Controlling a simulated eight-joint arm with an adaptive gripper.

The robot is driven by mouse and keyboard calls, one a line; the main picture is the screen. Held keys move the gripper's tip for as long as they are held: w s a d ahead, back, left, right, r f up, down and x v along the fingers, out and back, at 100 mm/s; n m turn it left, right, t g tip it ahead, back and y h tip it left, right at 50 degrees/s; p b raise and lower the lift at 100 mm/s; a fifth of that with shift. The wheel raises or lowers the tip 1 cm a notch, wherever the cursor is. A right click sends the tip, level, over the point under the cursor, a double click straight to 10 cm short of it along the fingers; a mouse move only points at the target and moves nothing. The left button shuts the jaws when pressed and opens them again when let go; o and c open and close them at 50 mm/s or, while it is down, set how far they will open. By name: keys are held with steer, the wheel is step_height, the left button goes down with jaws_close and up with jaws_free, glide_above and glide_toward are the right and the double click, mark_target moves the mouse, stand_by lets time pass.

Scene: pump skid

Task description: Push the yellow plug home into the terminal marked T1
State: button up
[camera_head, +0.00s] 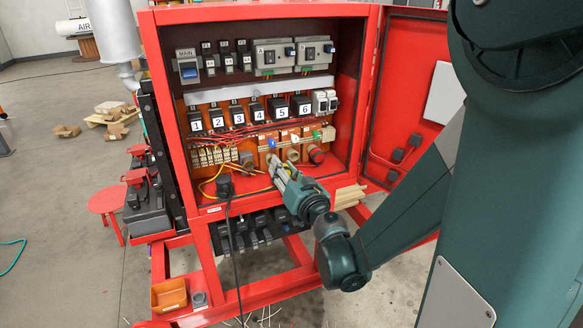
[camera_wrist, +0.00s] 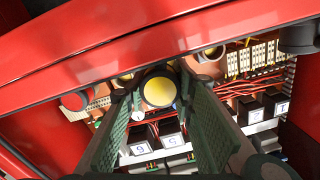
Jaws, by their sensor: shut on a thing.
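The yellow plug (camera_wrist: 159,91) shows in the wrist view as a round yellow face between the two green fingers of my gripper (camera_wrist: 161,84). My gripper is shut on it. In the head view my gripper (camera_head: 277,168) reaches into the red cabinet, at the lower row of round terminals, and its fingers hide most of the plug. I cannot tell how deep the plug sits or whether it touches a terminal. Round terminals show beside it: a grey one (camera_head: 293,155) and a red one (camera_head: 316,154). The T1 mark cannot be read.
The cabinet's red front edge (camera_wrist: 150,45) runs close to my gripper in the wrist view. Numbered black breakers (camera_head: 238,117) stand above the terminals. A black connector with a cable (camera_head: 224,186) hangs at the lower left. The red door (camera_head: 408,95) stands open at the right.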

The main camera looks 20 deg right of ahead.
steer(key=a, duration=0.1)
steer(key=a+m, duration=0.1)
steer(key=a, duration=0.1)
steer(key=shift+s+r+m, duration=0.1)
steer(key=shift+s+m, duration=0.2)
steer(key=shift+s+a+r+m+y, duration=0.1)
steer(key=shift+s+a+m+y, duration=0.15)
steer(key=shift+a+m, duration=0.25)
steer(key=shift+s+d+m, duration=0.35)
steer(key=shift+s+m, duration=0.15)
steer(key=shift+m, duration=0.1)
steer(key=shift+s+d+f+m, duration=0.15)
steer(key=shift+s+d+m, duration=0.3)
steer(key=shift+d, duration=0.1)
steer(key=shift+s+d+f+m, duration=0.15)
steer(key=shift+s+d+m, duration=0.3)
steer(key=shift+d, duration=0.05)
steer(key=shift+w, duration=0.2)
steer(key=shift+w, duration=2.65)
steer(key=shift+w+b, duration=0.55)
steer(key=shift+w, duration=1.1)
